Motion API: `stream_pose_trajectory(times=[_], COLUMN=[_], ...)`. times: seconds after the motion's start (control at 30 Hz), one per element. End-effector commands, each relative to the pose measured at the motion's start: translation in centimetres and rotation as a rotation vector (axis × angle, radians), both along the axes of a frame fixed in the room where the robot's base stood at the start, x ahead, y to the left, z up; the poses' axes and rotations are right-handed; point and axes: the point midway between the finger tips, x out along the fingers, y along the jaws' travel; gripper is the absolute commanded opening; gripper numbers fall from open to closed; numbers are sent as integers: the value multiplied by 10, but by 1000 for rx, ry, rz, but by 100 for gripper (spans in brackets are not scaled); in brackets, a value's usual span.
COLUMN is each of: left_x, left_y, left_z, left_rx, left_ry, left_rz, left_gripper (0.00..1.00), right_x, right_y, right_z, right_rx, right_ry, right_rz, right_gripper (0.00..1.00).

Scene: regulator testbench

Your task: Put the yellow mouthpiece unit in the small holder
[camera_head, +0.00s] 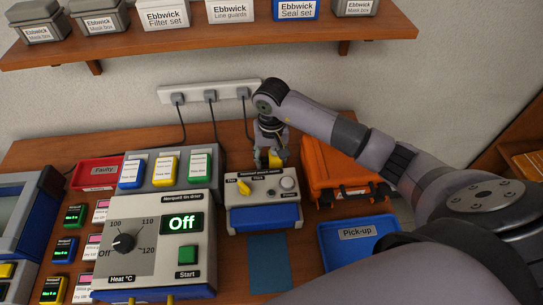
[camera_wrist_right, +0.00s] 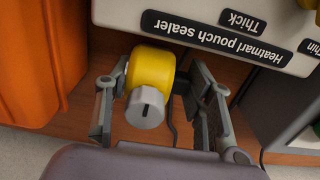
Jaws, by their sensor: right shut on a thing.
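The yellow mouthpiece unit (camera_wrist_right: 151,70) has a grey knob-like end with a dark slot. It sits between the fingers of my right gripper (camera_wrist_right: 160,100), which is shut on it. In the head view, the right gripper (camera_head: 270,150) points down behind the pouch sealer (camera_head: 263,190), and only a bit of the yellow unit (camera_head: 274,160) shows below it. In the wrist view the unit is close beside the sealer's edge; whether they touch I cannot tell. I cannot make out the small holder for certain. My left gripper is not in view.
An orange case (camera_head: 340,165) stands right of the gripper, with a blue Pick-up tray (camera_head: 350,255) in front. Left are a grey rack (camera_head: 212,158) with coloured units, a drier (camera_head: 150,245) reading Off and a red Faulty tray (camera_head: 85,182). A power strip (camera_head: 210,92) is behind.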

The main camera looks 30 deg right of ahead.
Motion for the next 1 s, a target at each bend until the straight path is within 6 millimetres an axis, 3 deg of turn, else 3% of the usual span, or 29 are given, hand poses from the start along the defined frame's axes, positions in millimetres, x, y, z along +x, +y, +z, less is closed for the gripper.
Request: stream_pose_trajectory(times=[0.17,0.2,0.5,0.83,0.9,1.0], left_x=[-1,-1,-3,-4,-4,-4], left_y=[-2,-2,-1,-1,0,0], left_z=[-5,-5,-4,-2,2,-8], left_rx=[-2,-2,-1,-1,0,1], left_ry=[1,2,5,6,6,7], left_rz=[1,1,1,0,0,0], left_gripper=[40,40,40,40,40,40], right_x=[0,0,0,0,0,2], right_y=[0,0,0,0,0,-1], right_z=[-4,-4,-3,0,3,16], right_rx=[0,-1,-1,0,0,-1], right_ry=[-1,1,1,1,1,-6], right_rz=[0,1,0,0,-1,0], right_gripper=[13,49,69,69,69,69])
